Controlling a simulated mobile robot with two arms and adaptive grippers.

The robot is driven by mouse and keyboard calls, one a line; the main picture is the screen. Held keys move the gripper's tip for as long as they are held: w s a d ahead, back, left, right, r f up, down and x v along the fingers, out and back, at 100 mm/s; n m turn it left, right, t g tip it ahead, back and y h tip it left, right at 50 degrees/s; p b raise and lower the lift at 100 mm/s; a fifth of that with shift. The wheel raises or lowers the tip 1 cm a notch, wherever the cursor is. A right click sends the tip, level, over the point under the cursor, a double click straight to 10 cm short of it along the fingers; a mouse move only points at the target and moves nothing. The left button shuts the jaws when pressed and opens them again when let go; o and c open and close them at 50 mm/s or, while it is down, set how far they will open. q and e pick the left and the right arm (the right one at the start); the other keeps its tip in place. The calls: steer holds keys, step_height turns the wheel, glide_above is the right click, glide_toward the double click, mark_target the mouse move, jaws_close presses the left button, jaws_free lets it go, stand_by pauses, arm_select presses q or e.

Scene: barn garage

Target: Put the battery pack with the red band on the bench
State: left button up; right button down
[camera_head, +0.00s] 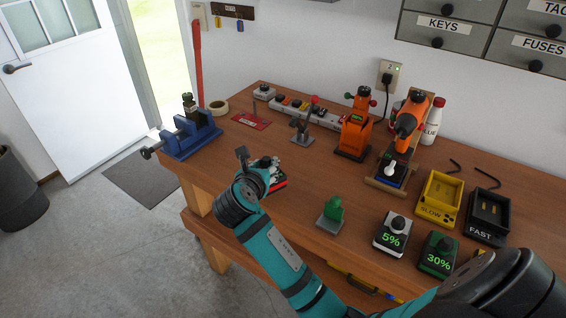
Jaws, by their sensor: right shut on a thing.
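The battery pack with the red band (279,184) shows in the head view, over the left middle part of the wooden bench (290,231). It is dark with a pale top and a red strip low on its side. My right gripper (264,168) is shut on its top, and my wrist hides part of the pack. I cannot tell whether its underside touches the bench top. My left gripper is not in view.
A grey 5% pack (391,239) and a green-banded 30% pack (437,262) stand at the right front, near the yellow SLOW (438,204) and black FAST (486,221) chargers. A green knob block (332,216) and blue vise (190,137) flank my gripper.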

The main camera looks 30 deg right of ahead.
steer(key=shift+w+d+f+p, duration=0.25)
steer(key=shift+w+d+f, duration=0.35)
steer(key=shift+d, duration=0.6)
steer(key=shift+w+d+f+p, duration=0.25)
steer(key=shift+d+f, duration=0.5)
steer(key=shift+d, duration=0.45)
steer(key=shift+w+d+f+p, duration=0.2)
steer(key=shift+w+d+f, duration=0.4)
steer(key=shift+d, duration=0.6)
steer(key=shift+s+f, duration=0.2)
steer(key=c, duration=1)
jaws_free()
steer(key=v, duration=1.2)
steer(key=shift+r+b, duration=0.1)
steer(key=shift+b, duration=0.3)
